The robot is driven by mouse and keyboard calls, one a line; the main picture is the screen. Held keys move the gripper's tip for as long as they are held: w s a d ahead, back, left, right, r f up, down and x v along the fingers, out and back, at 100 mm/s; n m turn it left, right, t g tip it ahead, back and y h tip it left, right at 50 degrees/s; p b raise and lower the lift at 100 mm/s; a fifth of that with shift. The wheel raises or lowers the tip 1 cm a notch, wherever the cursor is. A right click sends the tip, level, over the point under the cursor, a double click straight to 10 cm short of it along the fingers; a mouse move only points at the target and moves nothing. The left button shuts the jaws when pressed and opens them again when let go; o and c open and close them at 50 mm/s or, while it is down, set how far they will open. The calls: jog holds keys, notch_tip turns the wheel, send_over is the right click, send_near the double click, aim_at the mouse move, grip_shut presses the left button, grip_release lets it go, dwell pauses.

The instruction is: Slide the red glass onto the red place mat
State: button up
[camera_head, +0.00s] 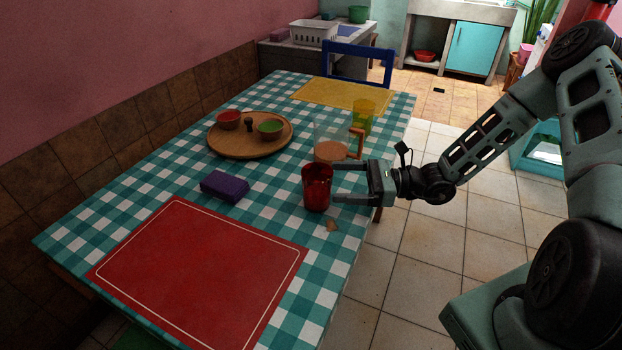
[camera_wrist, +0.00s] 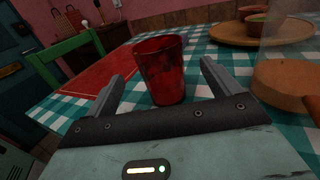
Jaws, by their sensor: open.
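The red glass (camera_head: 317,188) stands upright on the checkered tablecloth near the table's right edge. In the wrist view the red glass (camera_wrist: 161,70) stands between the two fingers, with gaps visible on both sides. The red place mat (camera_head: 200,270) lies flat at the near end of the table, apart from the glass. In the wrist view the mat (camera_wrist: 90,78) shows to the left of the glass.
A clear pitcher with a wooden handle (camera_head: 356,143) stands just behind my gripper. A yellow-green glass (camera_head: 363,117) and yellow mat (camera_head: 320,94) are farther back. A purple sponge (camera_head: 224,186) lies left of the glass. A small brown scrap (camera_head: 332,225) lies near the glass.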

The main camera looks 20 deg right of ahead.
aim_at(309, 181)
jog(key=x, duration=0.8)
jog(key=c, duration=1.2)
jog(key=shift+s+a, duration=0.1)
jog(key=shift+c, duration=0.2)
